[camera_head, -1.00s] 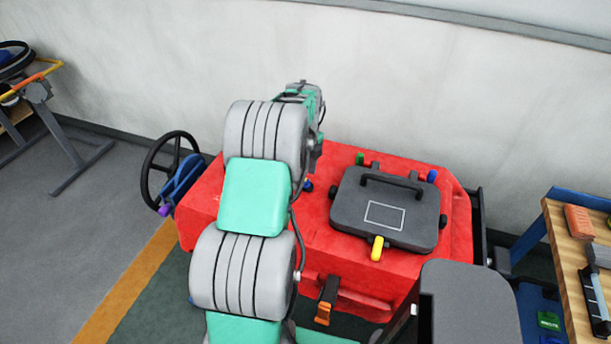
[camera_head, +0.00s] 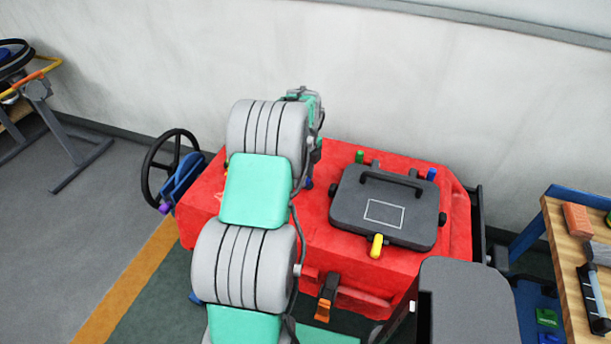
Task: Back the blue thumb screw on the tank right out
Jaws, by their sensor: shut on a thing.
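The red tank (camera_head: 330,265) stands by the wall. The blue thumb screw (camera_head: 308,183) shows as a small blue piece on its top, left of the dark lid, partly hidden by my arm. My gripper (camera_head: 312,169) points down at the screw and is shut on it. My arm covers most of the gripper, so the fingertips and the screw's thread cannot be made out. I cannot tell how far the screw stands out of the tank.
A dark grey lid (camera_head: 345,207) with a handle lies on the tank, with green (camera_head: 360,157), blue (camera_head: 431,175) and yellow (camera_head: 376,246) latches around it. A steering wheel (camera_head: 147,180) is at the left. A wooden bench (camera_head: 566,235) with tools stands right.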

